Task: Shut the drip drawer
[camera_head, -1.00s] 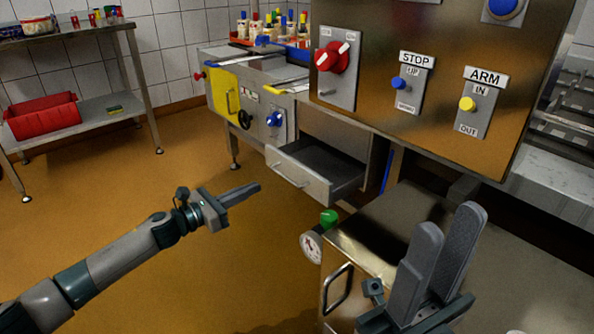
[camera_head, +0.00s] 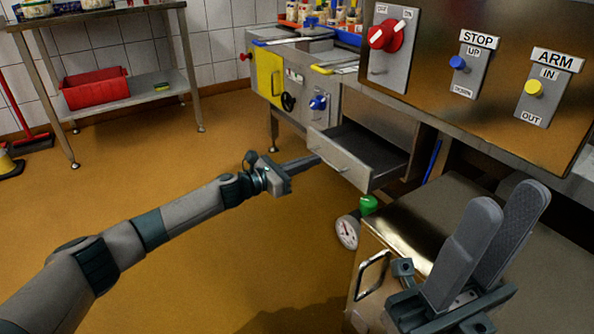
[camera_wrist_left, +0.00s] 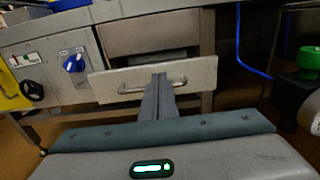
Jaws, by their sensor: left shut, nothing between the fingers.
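The drip drawer (camera_head: 338,163) is pulled out below the machine's worktop, its grey tray visible behind a pale front with a bar handle. The drawer front also shows in the left wrist view (camera_wrist_left: 200,76). My left gripper (camera_head: 314,162) is shut and empty, its fingers pointing at the drawer front. In the left wrist view the fingertips (camera_wrist_left: 158,77) overlap the front near the handle (camera_wrist_left: 130,89); I cannot tell whether they touch. My right gripper (camera_head: 512,195) is open and empty, above the metal-topped unit at the lower right.
A control panel (camera_head: 480,110) with red, blue and yellow knobs stands above and right of the drawer. A gauge (camera_head: 347,232) and green knob (camera_head: 368,204) sit below it. A side table with a red bin (camera_head: 95,88) stands at the back left. The floor between is clear.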

